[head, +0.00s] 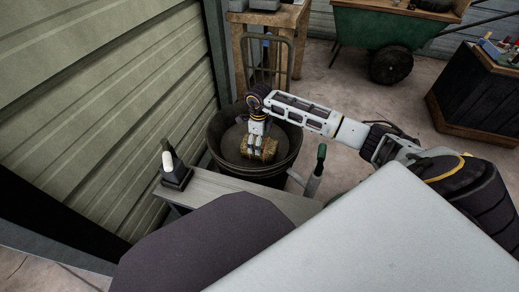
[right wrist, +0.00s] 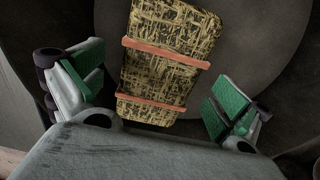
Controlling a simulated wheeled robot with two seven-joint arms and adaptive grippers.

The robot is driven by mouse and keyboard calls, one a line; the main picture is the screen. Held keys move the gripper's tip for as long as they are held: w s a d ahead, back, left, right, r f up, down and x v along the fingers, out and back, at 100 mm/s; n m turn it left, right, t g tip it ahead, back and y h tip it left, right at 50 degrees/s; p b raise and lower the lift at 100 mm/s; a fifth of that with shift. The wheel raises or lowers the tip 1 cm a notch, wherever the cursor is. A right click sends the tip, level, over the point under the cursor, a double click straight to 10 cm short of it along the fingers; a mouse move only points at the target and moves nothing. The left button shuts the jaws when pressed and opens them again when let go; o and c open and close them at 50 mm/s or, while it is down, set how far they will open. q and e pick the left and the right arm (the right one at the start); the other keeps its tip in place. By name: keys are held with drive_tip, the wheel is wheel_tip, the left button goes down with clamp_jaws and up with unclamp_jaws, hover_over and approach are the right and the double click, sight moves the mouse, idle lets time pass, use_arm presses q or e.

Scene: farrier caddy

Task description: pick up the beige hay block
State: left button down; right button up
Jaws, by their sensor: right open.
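The beige hay block (head: 262,149) lies inside a dark round tub (head: 225,160), on the tub's grey inner floor. In the right wrist view the hay block (right wrist: 170,58) has a straw texture and two reddish-orange straps across it. My right gripper (head: 256,146) points down into the tub, over the block. In the right wrist view the open right gripper (right wrist: 155,95) has its green-padded fingers spread, one on each side of the block's near end. A gap shows between each pad and the block. My left gripper is not in view.
A grey bench (head: 225,190) stands in front of the tub, with a white-topped item (head: 171,165) and a green-handled tool (head: 318,165) near it. A corrugated wall (head: 110,90) closes the left side. A wooden table (head: 280,20), green wheelbarrow (head: 375,28) and dark crate (head: 475,90) stand beyond.

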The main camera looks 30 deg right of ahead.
drive_tip(key=shift+f, duration=0.15)
drive_tip(key=shift+s+d+f+b, duration=0.1)
drive_tip(key=shift+f+b, duration=0.65)
drive_tip(key=shift+f, duration=0.5)
drive_tip(key=shift+s+f+b, duration=0.1)
drive_tip(key=shift+f+b, duration=0.65)
drive_tip(key=shift+f, duration=0.45)
drive_tip(key=shift+c, duration=0.4)
drive_tip(key=c, duration=1)
drive_tip(key=shift+w, duration=0.1)
drive_tip(key=c, duration=0.4)
drive_tip(key=shift+o, duration=0.2)
drive_tip(key=shift+r, duration=0.1)
